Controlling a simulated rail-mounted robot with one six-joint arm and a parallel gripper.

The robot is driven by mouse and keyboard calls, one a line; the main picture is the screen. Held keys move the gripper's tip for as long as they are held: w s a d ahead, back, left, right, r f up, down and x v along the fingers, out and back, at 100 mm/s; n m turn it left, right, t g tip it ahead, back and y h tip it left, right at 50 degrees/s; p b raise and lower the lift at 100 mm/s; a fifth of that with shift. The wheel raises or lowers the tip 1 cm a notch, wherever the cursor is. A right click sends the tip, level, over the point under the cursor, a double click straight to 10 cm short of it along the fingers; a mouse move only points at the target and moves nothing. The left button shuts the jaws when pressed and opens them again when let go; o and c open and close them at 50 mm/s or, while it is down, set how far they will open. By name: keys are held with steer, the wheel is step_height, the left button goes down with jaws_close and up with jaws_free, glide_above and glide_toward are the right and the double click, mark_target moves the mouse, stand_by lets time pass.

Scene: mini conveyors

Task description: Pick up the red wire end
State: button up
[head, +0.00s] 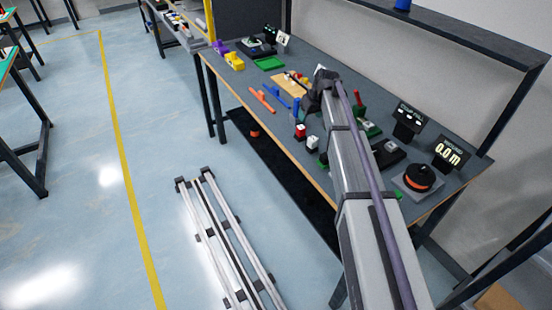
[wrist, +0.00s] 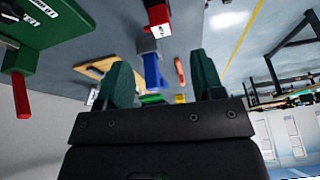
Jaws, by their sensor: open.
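No red wire end can be made out for certain in either view. In the head view a dark spool with an orange band (head: 420,177) sits on a grey base at the near right of the bench. My gripper (wrist: 163,80) is open, its two green fingers apart with nothing held between them in the wrist view. In the head view my arm reaches over the bench and hides part of it; the fingers cannot be made out there.
The bench (head: 452,187) holds a red-and-white block (head: 300,131), an orange bar (head: 262,101), a blue bar (head: 278,90), an upright red handle (head: 357,98) and a display reading 0.0 m (head: 450,152). A shelf (head: 460,35) overhangs the back. Rails (head: 235,240) lie in front.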

mark_target(301, 127)
steer(key=shift+n, duration=0.5)
steer(key=b+x, duration=0.2)
steer(key=x, duration=0.1)
steer(key=w+b+x, duration=0.1)
steer(key=b+x, duration=0.2)
steer(key=shift+w+a+f+b, duration=0.1)
steer(key=shift+w+a+b, duration=0.05)
steer(key=shift+a+b, duration=0.15)
steer(key=b+x, duration=0.4)
steer(key=x, duration=0.1)
steer(key=shift+d+b, duration=0.15)
steer(key=shift+b, duration=0.25)
steer(key=shift+r, duration=0.2)
steer(key=c, duration=1)
